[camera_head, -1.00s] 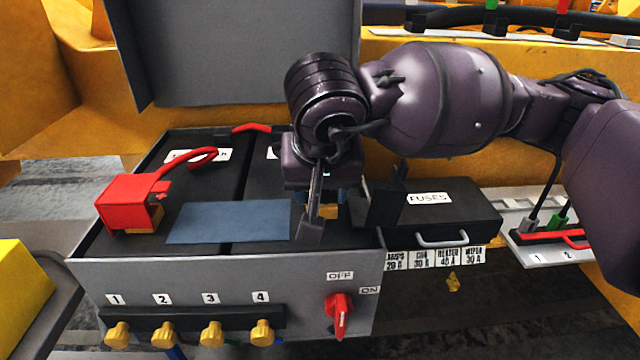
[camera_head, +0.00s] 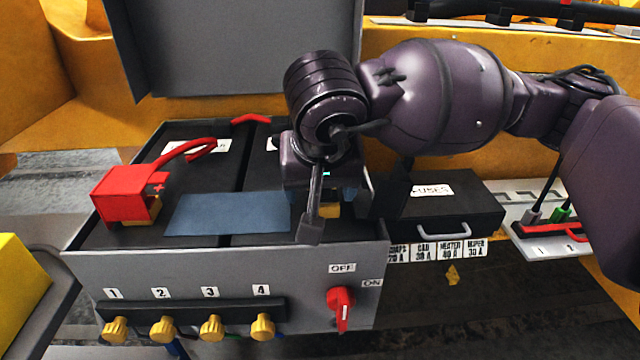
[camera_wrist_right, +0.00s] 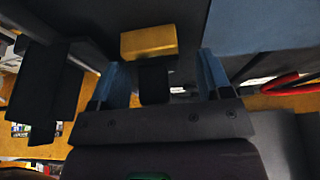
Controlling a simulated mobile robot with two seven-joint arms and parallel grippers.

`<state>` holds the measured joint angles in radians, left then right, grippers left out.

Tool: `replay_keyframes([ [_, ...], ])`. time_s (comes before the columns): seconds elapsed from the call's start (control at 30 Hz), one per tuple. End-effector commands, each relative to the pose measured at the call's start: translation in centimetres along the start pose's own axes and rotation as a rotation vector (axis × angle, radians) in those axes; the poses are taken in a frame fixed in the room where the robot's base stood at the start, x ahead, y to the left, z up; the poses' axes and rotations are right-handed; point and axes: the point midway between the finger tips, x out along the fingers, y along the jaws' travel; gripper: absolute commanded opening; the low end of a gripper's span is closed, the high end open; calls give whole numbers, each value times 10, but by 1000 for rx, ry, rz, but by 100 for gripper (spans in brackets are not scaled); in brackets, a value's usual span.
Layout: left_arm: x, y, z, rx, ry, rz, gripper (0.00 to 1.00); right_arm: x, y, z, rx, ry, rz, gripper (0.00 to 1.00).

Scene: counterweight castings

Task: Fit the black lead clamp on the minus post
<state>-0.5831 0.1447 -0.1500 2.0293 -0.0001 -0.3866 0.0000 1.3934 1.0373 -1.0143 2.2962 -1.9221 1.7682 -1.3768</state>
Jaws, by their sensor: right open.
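The black lead clamp shows as a brass block (camera_wrist_right: 148,40) with a black grip (camera_wrist_right: 153,82) in the right wrist view. In the head view only a bit of its brass (camera_head: 331,210) shows, at the right end of the battery box. My right gripper (camera_wrist_right: 163,78) is open, its blue-padded fingers on either side of the black grip, with gaps showing; it also shows in the head view (camera_head: 333,212), pointing down. The minus post is hidden, so I cannot tell whether the clamp is around it. My left gripper is not in view.
A red-covered clamp (camera_head: 127,195) stands on the left battery. A blue-grey plate (camera_head: 230,213) lies across the batteries. The grey battery box (camera_head: 200,262) has a red switch (camera_head: 341,302) and yellow knobs in front. A raised lid (camera_head: 240,50) stands behind; a fuse box (camera_head: 445,212) is at right.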

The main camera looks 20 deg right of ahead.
Motion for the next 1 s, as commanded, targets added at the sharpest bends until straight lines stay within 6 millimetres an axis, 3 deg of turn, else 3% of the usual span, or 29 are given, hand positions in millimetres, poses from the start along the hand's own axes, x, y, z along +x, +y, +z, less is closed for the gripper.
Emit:
replay_keyframes([
  [0.47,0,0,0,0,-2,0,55,0,2,0,0,-1,8,76],
  [0.63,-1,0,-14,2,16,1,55,1,2,0,0,-1,8,76],
  [0.7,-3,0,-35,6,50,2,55,-18,1,-1,-1,4,4,76],
  [0.8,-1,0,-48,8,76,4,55,-39,1,-1,-2,6,3,76],
  [1.0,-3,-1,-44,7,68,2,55,-76,-1,-1,-2,5,0,76],
])
